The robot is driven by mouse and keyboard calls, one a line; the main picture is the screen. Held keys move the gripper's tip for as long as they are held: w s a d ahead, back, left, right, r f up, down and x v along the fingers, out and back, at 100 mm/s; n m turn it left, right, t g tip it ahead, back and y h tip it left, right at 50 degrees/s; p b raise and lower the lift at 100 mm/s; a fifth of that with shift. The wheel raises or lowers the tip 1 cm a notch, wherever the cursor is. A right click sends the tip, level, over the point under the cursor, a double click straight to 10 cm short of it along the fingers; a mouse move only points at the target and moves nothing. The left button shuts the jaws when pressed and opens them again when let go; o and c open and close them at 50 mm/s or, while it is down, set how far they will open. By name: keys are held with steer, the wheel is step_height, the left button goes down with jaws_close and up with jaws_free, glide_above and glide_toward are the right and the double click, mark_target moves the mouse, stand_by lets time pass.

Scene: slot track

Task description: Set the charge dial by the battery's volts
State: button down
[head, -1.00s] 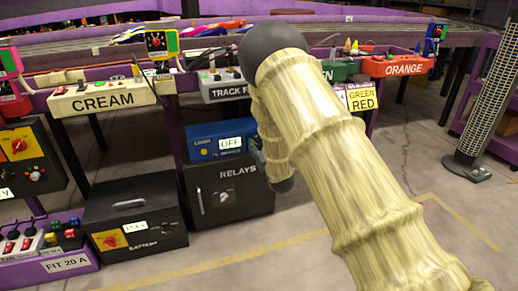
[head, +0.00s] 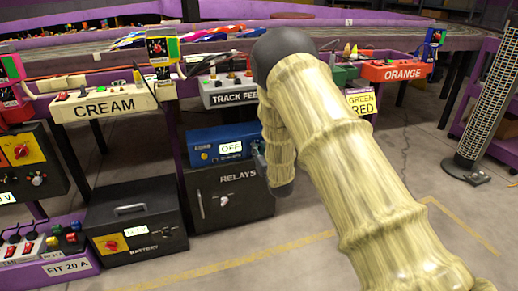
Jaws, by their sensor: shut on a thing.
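The blue charger (head: 215,146) stands on the dark RELAYS box (head: 230,196), below the track table. Its small display (head: 231,148) reads OFF. My gripper (head: 259,158) shows only as a dark edge at the charger's right end, beside my wrist. It is shut on what seems to be the charge dial, which my arm hides.
A purple FIT 20 A box (head: 69,268) with switches stands at lower left. CREAM (head: 104,108), TRACK FEED (head: 230,97) and ORANGE (head: 402,72) control boxes hang along the table edge.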

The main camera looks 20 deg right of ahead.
steer(key=m+p, duration=0.3)
steer(key=p, duration=0.1)
steer(key=shift+d+r, duration=0.25)
steer(key=shift+r, duration=0.1)
steer(key=shift+f+m+p, duration=0.1)
steer(key=shift+m+p, duration=0.8)
steer(key=shift+m, duration=0.2)
steer(key=m+p, duration=0.2)
steer(key=m, duration=0.1)
steer(key=m+p, duration=0.1)
steer(key=m, duration=0.1)
steer(key=shift+f, duration=0.25)
steer(key=shift+m, duration=0.4)
steer(key=c, duration=1.3)
jaws_free()
steer(key=shift+a, duration=0.1)
steer(key=shift+s, duration=0.1)
